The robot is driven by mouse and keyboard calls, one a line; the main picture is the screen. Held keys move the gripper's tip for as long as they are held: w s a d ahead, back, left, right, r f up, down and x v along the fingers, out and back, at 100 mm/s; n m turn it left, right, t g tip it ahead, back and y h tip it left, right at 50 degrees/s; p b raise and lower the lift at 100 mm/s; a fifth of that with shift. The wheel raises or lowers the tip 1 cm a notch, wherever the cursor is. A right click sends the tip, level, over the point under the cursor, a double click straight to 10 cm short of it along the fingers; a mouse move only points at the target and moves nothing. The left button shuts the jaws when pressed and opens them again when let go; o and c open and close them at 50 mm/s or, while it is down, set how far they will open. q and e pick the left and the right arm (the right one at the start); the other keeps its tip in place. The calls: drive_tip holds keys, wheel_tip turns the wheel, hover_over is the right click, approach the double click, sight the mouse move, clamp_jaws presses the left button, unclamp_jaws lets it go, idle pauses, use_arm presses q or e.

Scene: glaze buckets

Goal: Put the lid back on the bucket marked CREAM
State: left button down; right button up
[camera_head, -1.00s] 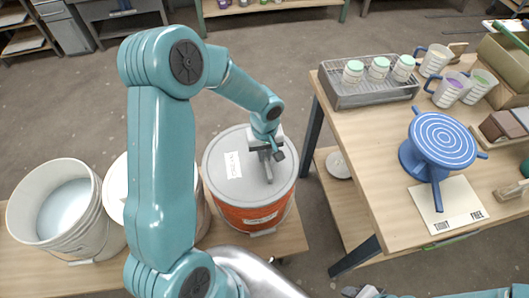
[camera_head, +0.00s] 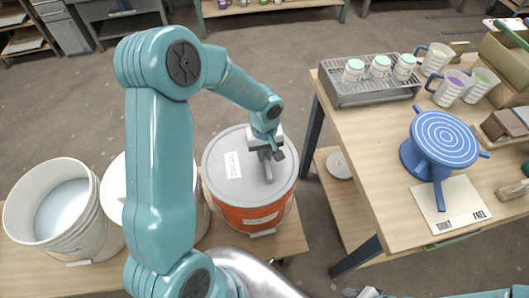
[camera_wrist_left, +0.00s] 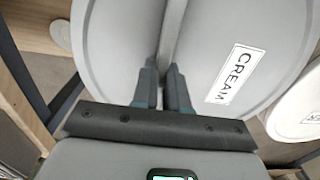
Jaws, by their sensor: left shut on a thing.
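The round grey lid (camera_head: 215,185) carries a white label that reads CREAM in the left wrist view (camera_wrist_left: 236,75). It lies over the top of an orange-banded bucket (camera_head: 252,218); I cannot tell whether it is fully seated. My left gripper (camera_head: 269,153) is shut on the raised bar across the lid, and its fingers (camera_wrist_left: 161,85) show against that bar in the left wrist view. An open white bucket (camera_head: 85,240) with pale contents stands at the far left. The bucket labels are too small to read. My right gripper (camera_head: 365,293) shows only partly at the bottom edge.
A white-lidded bucket (camera_head: 117,190) stands partly behind my left arm. All the buckets stand on a low wooden bench (camera_head: 290,238). A table (camera_head: 370,150) at the right holds a rack of cups (camera_head: 370,95), mugs and a blue turntable (camera_head: 444,138).

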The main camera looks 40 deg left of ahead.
idle(0.4)
use_arm(q)
drive_tip(key=c, duration=0.6)
unclamp_jaws()
drive_tip(key=shift+r+p, duration=1.9)
drive_tip(key=shift+r, duration=1.6)
clamp_jaws()
drive_tip(key=shift+f, duration=0.2)
